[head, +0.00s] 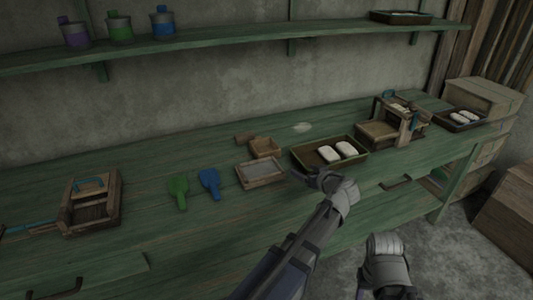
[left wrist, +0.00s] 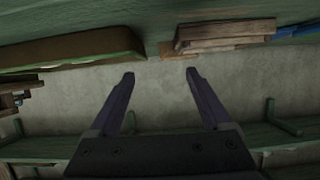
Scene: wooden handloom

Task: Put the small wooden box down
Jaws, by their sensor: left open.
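A small wooden box (head: 265,147) stands on the green bench against the wall side, just behind a shallow wooden frame with a grey inside (head: 261,173). My left gripper (head: 308,178) is open and empty, to the right of the frame and in front of the dark tray, apart from the small box. In the left wrist view the open fingers (left wrist: 159,75) have nothing between them; the wooden frame's side (left wrist: 225,36) shows above them, partly hiding what seems to be the small box. Only a grey part of my right arm shows at the bottom right.
A dark tray (head: 308,158) with two white blocks is right of the frame. Green (head: 178,190) and blue (head: 210,183) scoops lie to its left. A wooden press (head: 405,120) stands farther right, and another wooden device (head: 110,205) far left. A shelf (head: 235,37) runs above.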

